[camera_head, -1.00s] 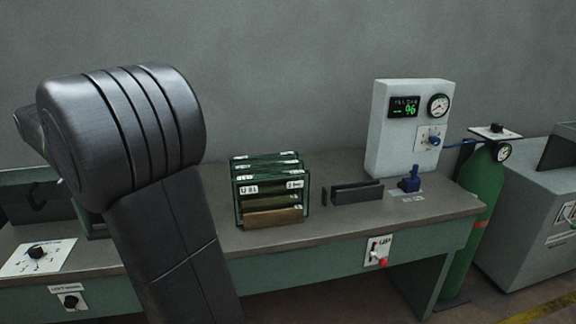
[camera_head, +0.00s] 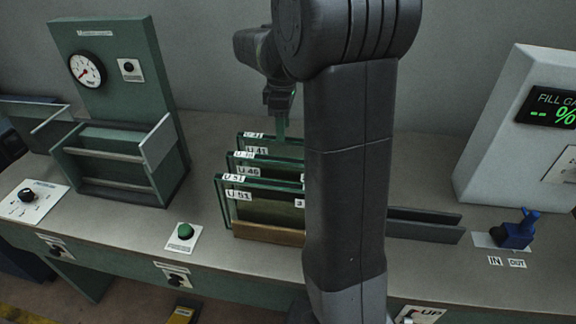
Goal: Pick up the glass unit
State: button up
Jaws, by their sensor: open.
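Several glass units stand upright one behind another in a rack with a wooden front bar (camera_head: 268,233), at the middle of the bench. The front glass unit (camera_head: 262,208) carries a label that reads U 51. Labels on the glass units behind seem to read U 46 and U 41. My gripper (camera_head: 281,112) is open above the rear glass unit (camera_head: 256,140), pointing down. Its fingertips are small and dark here, and I cannot tell whether they touch the glass. My arm hides the right part of the rack and the glass units.
A green gauge stand (camera_head: 118,110) with a frame holding clear panels is at the left. A green button (camera_head: 185,231) is at the bench front. A dark slotted holder (camera_head: 425,228), a blue valve (camera_head: 517,232) and a grey fill-gas box (camera_head: 520,150) are at the right.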

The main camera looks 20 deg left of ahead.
aim_at(287, 139)
jog(key=shift+w+d+f, duration=0.1)
jog(key=shift+w+f, duration=0.1)
jog(key=f, duration=0.2)
jog(key=d+f, duration=0.1)
jog(key=f, duration=0.1)
jog(key=shift+s+f+p, duration=0.1)
jog(key=shift+s+p, duration=0.2)
jog(key=shift+p, duration=0.05)
jog(key=shift+f, duration=0.4)
jog(key=shift+c, duration=0.3)
grip_shut()
jog(key=shift+w+r, duration=0.1)
